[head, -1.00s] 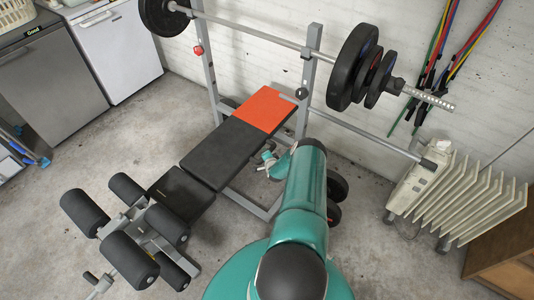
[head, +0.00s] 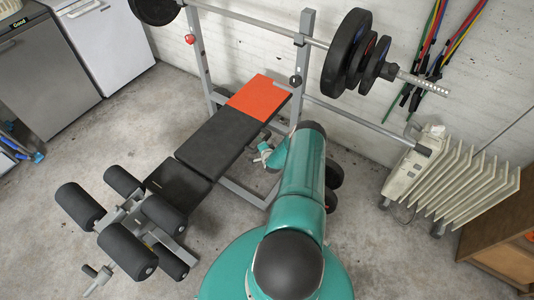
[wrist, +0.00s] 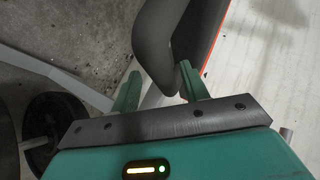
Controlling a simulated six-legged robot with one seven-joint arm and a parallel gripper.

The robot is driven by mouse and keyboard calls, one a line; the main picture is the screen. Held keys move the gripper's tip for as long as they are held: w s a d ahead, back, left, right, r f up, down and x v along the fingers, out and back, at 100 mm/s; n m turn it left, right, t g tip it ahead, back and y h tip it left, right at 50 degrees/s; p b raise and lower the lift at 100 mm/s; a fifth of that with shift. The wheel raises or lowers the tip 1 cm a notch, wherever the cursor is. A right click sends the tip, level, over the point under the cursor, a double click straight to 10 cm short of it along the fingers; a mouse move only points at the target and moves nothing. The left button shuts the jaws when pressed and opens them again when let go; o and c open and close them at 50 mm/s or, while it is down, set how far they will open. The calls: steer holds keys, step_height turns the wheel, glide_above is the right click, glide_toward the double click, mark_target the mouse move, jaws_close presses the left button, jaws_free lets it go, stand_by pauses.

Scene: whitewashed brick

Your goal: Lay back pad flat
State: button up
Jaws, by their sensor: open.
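The back pad (head: 220,138) is black with an orange-red upper end (head: 259,96) and lies on the weight bench between the rack uprights. From this angle I cannot tell whether it is level or slightly tilted. My gripper (head: 264,154) is at the pad's right side, partly hidden by my own arm. In the wrist view my gripper (wrist: 160,72) is open, with one green finger on each side of the dark pad's edge (wrist: 158,38). I cannot tell whether either finger touches it. The black seat pad (head: 178,185) is below the back pad.
A loaded barbell (head: 347,62) rests across the rack above the pad's far end. Foam leg rollers (head: 128,249) stand at the bench's front. A white radiator (head: 455,183) is at right, and cabinets (head: 55,62) are at upper left. Floor left of the bench is clear.

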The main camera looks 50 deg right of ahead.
steer(key=v, duration=1.1)
steer(key=shift+s+a+r, duration=0.15)
steer(key=shift+s+a, duration=0.05)
steer(key=shift+s, duration=0.1)
